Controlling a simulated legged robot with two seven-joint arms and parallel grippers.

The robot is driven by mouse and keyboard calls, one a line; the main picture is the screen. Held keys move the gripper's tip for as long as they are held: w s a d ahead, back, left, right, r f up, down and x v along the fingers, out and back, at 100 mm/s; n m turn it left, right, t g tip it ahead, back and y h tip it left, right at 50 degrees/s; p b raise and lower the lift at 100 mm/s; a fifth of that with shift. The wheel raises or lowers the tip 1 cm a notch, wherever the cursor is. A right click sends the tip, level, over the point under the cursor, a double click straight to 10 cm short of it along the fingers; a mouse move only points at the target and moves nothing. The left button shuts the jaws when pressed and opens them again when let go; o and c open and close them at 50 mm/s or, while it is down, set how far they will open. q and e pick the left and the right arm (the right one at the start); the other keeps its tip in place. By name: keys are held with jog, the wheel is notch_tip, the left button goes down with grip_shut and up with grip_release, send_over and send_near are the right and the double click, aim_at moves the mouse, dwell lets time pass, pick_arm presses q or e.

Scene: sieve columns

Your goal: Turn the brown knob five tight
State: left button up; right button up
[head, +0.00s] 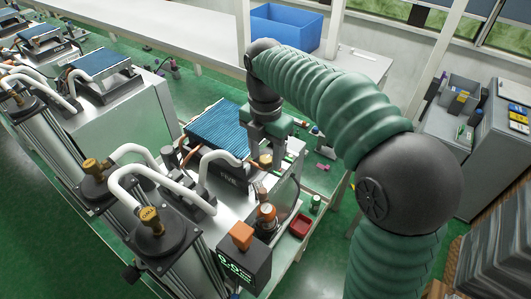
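Several brown or gold knobs show in the head view, and I cannot read which one is number five. A small brown knob (265,160) sits on the machine right below my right gripper (265,152). The gripper points down with its fingers at the knob. Whether they touch or grip it is too small to tell. Another brown-orange knob (267,211) stands nearer on the machine's front. Gold-brown knobs also top the near column (149,215) and the column behind it (91,165). My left gripper is not in view.
A display box (245,262) with an orange block (242,235) stands at the near edge. White bent pipes (165,180) run left of my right gripper. A blue ribbed panel (217,130) lies behind. A red tray (300,226) is on the right, and a blue bin (286,27) is at the back.

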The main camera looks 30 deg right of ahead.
grip_shut()
jog(key=shift+r+m, duration=0.1)
jog(key=shift+m, duration=0.3)
jog(key=m+p, duration=0.1)
jog(key=m, duration=0.1)
jog(key=shift+r+m+p, duration=0.1)
jog(key=shift+m+p, duration=0.25)
jog(key=shift+m, duration=0.05)
jog(key=m+p, duration=0.1)
jog(key=m, duration=0.3)
jog(key=shift+m, duration=0.3)
jog(key=m+p, duration=0.2)
jog(key=m, duration=0.7)
jog(key=shift+w+m+p, duration=0.1)
jog(key=shift+m+p, duration=0.2)
jog(key=shift+p, duration=0.05)
